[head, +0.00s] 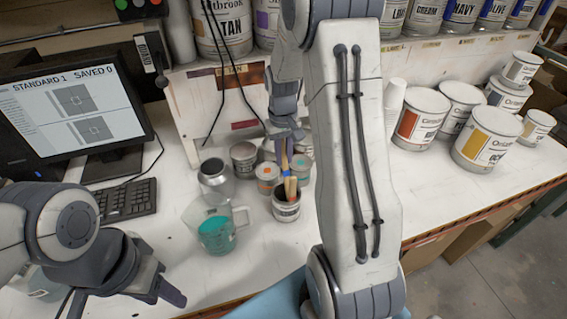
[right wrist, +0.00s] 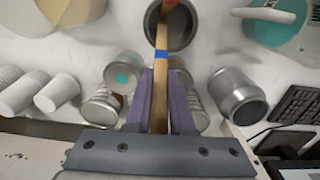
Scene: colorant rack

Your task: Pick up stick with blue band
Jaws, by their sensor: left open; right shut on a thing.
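A wooden stick with a blue band stands in a small dark-mouthed can (head: 286,212). The stick (head: 291,188) shows below my right gripper (head: 285,150), its band just under the fingers. In the right wrist view, the stick (right wrist: 159,66) runs between the two purple-grey fingers of my right gripper (right wrist: 160,88), which is shut on it. Its lower end overlaps the mouth of the can (right wrist: 183,38); how deep it sits I cannot tell. My left gripper (head: 163,289) is open and empty at the lower left, apart from the can.
A clear jug of teal liquid (head: 216,233) stands left of the can, with an empty metal can (head: 214,182) behind it. Several small paint cans (head: 267,178) crowd close by. A keyboard (head: 127,200) lies left; large paint cans (head: 422,118) stand right.

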